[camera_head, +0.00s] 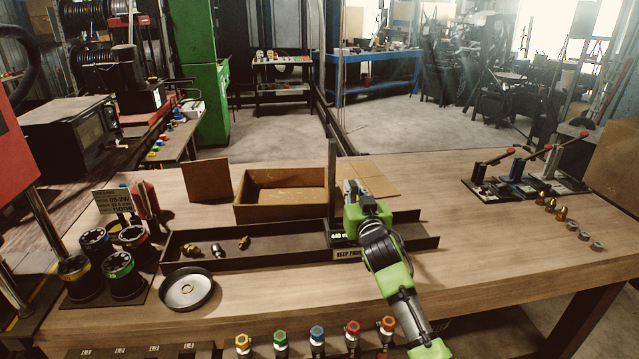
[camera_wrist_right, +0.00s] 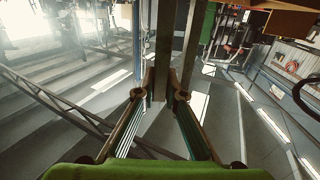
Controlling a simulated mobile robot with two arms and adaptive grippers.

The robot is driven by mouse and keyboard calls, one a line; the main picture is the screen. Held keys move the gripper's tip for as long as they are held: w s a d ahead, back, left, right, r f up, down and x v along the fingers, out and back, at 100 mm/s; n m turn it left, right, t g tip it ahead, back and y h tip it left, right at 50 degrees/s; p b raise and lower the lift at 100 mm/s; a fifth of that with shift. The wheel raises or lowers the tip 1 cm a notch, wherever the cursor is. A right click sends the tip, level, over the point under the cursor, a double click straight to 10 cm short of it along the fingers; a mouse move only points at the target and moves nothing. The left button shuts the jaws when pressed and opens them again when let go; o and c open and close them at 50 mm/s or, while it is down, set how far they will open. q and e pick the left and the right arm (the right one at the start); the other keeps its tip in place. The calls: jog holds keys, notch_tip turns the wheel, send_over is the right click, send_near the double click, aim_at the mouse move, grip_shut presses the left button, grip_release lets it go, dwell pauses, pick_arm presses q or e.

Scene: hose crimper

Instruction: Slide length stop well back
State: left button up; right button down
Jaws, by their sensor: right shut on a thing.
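The length stop, a tall dark upright plate (camera_head: 332,185), stands on the long black tray-like rail (camera_head: 270,258) right of the table's middle. A small lit readout (camera_head: 340,236) shows at its foot. My right gripper (camera_head: 350,188) is beside the upright plate, its arm coming in from the lower right. In the wrist view, the right fingers (camera_wrist_right: 161,82) are closed around a dark upright bar (camera_wrist_right: 162,45), which looks like the stop's plate. The gripper hides part of the rail. My left gripper is not in view.
Brass fittings (camera_head: 217,250) lie in the rail's left part. A wooden box (camera_head: 285,190) and cardboard sheets (camera_head: 370,178) sit behind it. A round dish (camera_head: 187,289) and die cans (camera_head: 120,272) stand at left. Lever clamps (camera_head: 530,175) stand far right.

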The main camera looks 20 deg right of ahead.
jog(key=s+d, duration=0.1)
jog(key=d, duration=0.5)
jog(key=shift+s+p, duration=0.35)
jog(key=shift+p, duration=0.1)
jog(key=c, duration=2.1)
grip_release()
jog(key=shift+w, duration=0.15)
jog(key=shift+f, duration=0.1)
jog(key=v, duration=1.2)
